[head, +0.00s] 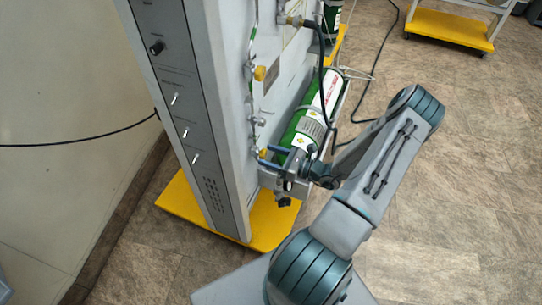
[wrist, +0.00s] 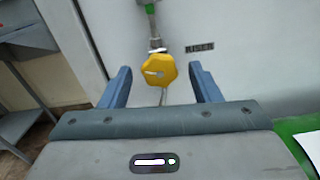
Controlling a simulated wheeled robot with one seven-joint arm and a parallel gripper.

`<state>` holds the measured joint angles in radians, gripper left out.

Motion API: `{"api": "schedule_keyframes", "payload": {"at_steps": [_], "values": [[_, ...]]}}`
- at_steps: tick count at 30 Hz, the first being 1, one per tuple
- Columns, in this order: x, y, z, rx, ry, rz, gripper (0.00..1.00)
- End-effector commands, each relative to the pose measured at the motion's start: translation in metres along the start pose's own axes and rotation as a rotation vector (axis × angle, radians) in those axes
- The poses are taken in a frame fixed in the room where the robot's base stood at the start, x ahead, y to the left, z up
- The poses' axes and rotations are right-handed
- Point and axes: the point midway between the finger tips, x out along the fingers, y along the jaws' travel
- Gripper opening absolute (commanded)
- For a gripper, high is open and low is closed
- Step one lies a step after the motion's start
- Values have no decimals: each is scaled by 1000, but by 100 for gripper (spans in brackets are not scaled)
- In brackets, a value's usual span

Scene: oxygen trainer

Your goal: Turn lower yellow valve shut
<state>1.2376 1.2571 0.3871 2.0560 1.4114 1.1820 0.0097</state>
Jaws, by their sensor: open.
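A yellow valve knob (wrist: 154,72) with rounded lobes and a pale slot-like mark is centred in the wrist view, on a thin pipe against a pale panel. My gripper (wrist: 160,69) is open, with one blue finger on each side of the knob and a visible gap to both. I cannot tell how deep the knob sits between the fingers. In the head view my gripper (head: 267,157) is at the low part of the panel's side, and its fingers mostly hide the knob there. Another yellow valve (head: 260,73) is higher on the same panel.
The grey cabinet (head: 225,120) stands on a yellow base (head: 177,199). Open floor (head: 460,170) lies to the right. A "RISER" label (wrist: 200,47) is right of the knob.

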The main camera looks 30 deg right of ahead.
Motion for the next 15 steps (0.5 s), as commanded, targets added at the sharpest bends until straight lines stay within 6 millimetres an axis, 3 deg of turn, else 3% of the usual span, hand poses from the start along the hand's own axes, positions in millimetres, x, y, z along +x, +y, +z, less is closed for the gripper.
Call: {"api": "schedule_keyframes", "payload": {"at_steps": [1, 6, 15], "values": [[0, 0, 0, 0, 0, 0, 57], [0, 0, 0, 0, 0, 0, 12], [0, 0, 1, 20, 0, 0, 12]]}}
